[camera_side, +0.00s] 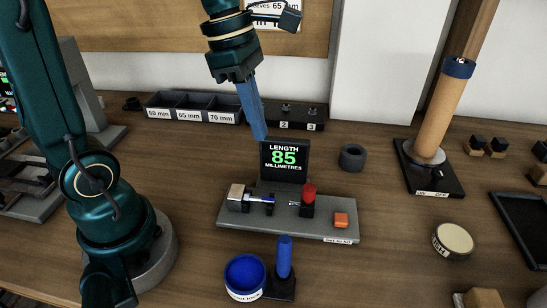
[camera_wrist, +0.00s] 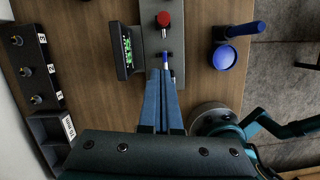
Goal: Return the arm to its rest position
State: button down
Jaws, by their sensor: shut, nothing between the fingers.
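My gripper (camera_side: 262,136) is shut and empty, its blue fingers pointing down above the bench, just left of the top of the length display (camera_side: 285,156) in the side view. The display reads 85 millimetres. In the wrist view the closed fingers (camera_wrist: 164,72) reach toward the grey gauge base, apparently above it. The gauge base (camera_side: 240,213) carries a metal block, a thin blue-and-silver piece (camera_side: 262,199), a red-topped part (camera_side: 308,193) and an orange button (camera_side: 341,219). My arm's rest position is not marked in either view.
A labelled three-bin tray (camera_side: 192,108) and a numbered rack (camera_side: 299,117) stand behind. A blue dish (camera_side: 245,275) and blue post (camera_side: 284,257) stand in front. A tall wooden cylinder on a stand (camera_side: 441,115), a dark ring (camera_side: 352,157) and a round tin (camera_side: 453,240) are at right.

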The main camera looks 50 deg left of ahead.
dwell(0.3)
jog(key=s+f+m+t+y, duration=0.1)
jog(key=s+m+t, duration=0.3)
jog(key=m, duration=2.1)
jog(key=s+y, duration=0.1)
jog(key=s, duration=0.3)
jog(key=shift+d, duration=0.3)
jog(key=shift+s, duration=0.1)
